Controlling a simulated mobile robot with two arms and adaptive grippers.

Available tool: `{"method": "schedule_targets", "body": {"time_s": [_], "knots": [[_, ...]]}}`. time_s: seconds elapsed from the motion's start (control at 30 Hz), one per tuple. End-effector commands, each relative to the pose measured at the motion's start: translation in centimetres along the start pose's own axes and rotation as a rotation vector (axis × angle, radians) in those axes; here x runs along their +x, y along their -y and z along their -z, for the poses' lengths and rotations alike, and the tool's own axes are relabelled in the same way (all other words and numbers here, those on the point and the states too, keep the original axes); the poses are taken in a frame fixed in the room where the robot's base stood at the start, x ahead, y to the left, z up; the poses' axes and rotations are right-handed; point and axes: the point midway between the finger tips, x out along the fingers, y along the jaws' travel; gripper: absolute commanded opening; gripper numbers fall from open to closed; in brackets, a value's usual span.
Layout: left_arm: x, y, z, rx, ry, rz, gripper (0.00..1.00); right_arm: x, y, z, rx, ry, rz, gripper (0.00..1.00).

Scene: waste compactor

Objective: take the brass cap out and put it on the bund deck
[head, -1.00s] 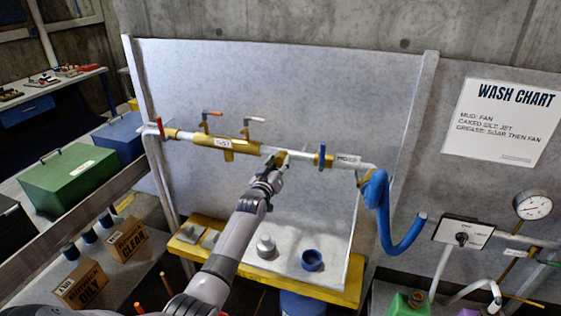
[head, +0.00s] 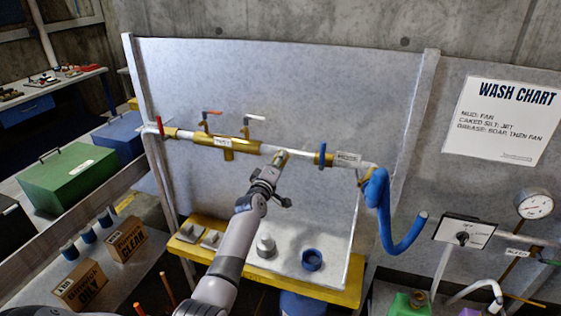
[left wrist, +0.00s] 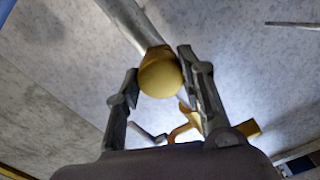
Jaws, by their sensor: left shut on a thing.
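The brass cap (left wrist: 160,76) is a round, dull yellow piece between the two fingertips of my left gripper (left wrist: 158,72) in the left wrist view. My left gripper is shut on it, one finger on each side. I cannot tell whether the cap is still seated in the fitting. The yellow-edged deck (head: 318,289) with a grey top, apparently the bund deck, is below the pipe. My right gripper is not in view.
A grey domed piece (head: 266,245) and a blue ring (head: 312,259) stand on the deck, with small grey plates (head: 190,232) at its left. A blue hose (head: 388,215) hangs at the right.

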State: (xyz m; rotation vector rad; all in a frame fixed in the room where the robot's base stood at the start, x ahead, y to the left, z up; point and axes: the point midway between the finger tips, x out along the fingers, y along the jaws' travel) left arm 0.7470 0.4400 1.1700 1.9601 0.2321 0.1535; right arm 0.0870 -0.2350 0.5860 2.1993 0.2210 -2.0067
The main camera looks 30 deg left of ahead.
Motion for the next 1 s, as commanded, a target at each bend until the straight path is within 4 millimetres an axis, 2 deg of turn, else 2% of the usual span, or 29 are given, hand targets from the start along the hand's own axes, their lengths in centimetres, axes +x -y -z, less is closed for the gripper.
{"method": "schedule_targets", "body": {"time_s": [0.1,0.27,0.3,0.6,0.83,0.9,1.0], "knots": [[0.02,-0.13,0.20,-0.111,-0.004,-0.003,0.03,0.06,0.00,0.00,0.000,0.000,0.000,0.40],[0.02,-0.13,0.21,-0.109,-0.004,-0.003,0.03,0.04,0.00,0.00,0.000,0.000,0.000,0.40],[0.02,-0.13,0.21,-0.108,-0.004,-0.002,0.38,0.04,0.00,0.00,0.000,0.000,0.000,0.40],[0.01,-0.05,0.09,-0.106,-0.001,-0.001,0.58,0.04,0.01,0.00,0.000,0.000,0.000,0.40],[0.00,-0.01,0.04,-0.105,-0.001,0.000,0.60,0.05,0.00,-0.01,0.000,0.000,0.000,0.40],[-0.01,0.05,0.00,-0.105,0.000,0.001,0.56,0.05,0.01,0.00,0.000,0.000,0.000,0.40],[-0.01,0.04,0.00,-0.105,0.000,0.001,0.56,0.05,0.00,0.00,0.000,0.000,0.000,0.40]]}}
